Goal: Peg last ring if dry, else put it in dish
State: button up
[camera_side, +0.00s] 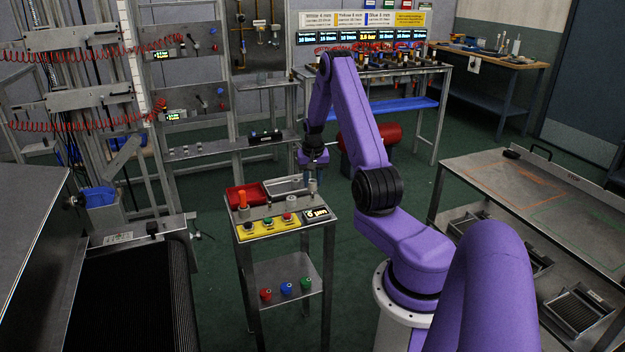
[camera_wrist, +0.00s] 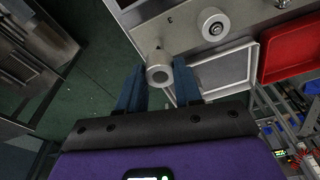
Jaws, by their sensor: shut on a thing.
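My gripper (camera_side: 313,160) points down over the right edge of the small steel stand (camera_side: 289,232). In the wrist view its blue fingers (camera_wrist: 159,88) are shut on a grey, thick-walled ring (camera_wrist: 158,72) with a dark centre hole. The ring is beside the stand's top, apart from the trays as far as I can tell. Another grey ring-like piece (camera_wrist: 213,25) stands on the stand top; it is pale in the side view (camera_side: 291,203). A red dish (camera_side: 245,195) and a shallow grey tray (camera_side: 287,186) lie at the back of the stand. I cannot tell whether the held ring is dry.
A yellow button panel (camera_side: 268,226) with a small display (camera_side: 316,213), too small to read, is in front. Coloured knobs (camera_side: 286,289) sit on the lower shelf. A dark conveyor (camera_side: 137,300) is at left, a bench (camera_side: 545,195) at right.

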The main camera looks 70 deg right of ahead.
aim_at(312, 192)
jog(key=shift+f, duration=2.3)
jog(key=o, duration=1.1)
jog(key=r, duration=0.5)
jog(key=s+a+r, duration=0.1)
jog(key=r, duration=0.5)
jog(key=a+r, duration=0.1)
jog(key=r, duration=0.5)
jog(key=shift+s+a, duration=0.15)
